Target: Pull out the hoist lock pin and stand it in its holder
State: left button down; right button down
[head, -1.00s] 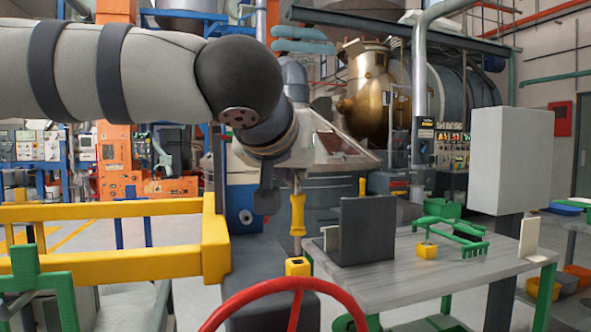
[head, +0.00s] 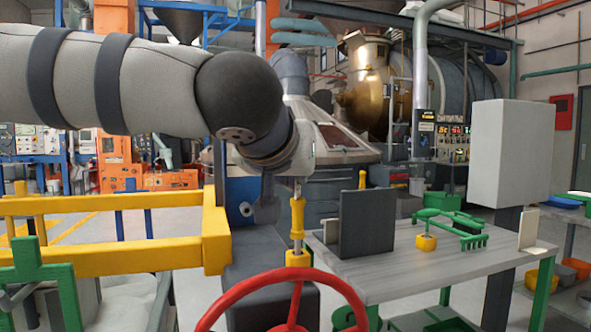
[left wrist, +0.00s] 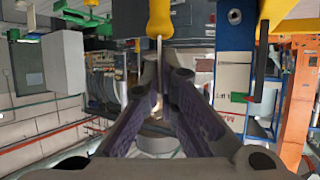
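The lock pin has a thick yellow grip (head: 297,218) and a thin metal rod. It hangs upright at mid-picture in the head view. My left gripper (left wrist: 159,75) is shut on the metal rod above the yellow grip; its fingertips meet around the rod in the left wrist view, where the yellow grip (left wrist: 160,18) shows at the top edge. In the head view the fingers are mostly hidden by my wrist. Below the pin stands a yellow block (head: 297,258). The pin's lower end meets this block in the picture; I cannot tell whether it is inside. My right gripper is out of view.
A red handwheel (head: 235,290) stands in front of the block. A grey table (head: 400,275) to the right carries a dark upright panel (head: 368,225), a yellow block with a green part (head: 426,242) and a green rake-like tool (head: 472,242). A yellow rail (head: 120,262) runs at the left.

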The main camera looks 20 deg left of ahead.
pick_arm(q)
jog(key=shift+f, duration=1.3)
jog(key=c, duration=1.7)
grip_release()
jog(key=v, duration=1.2)
jog(key=shift+s, duration=0.1)
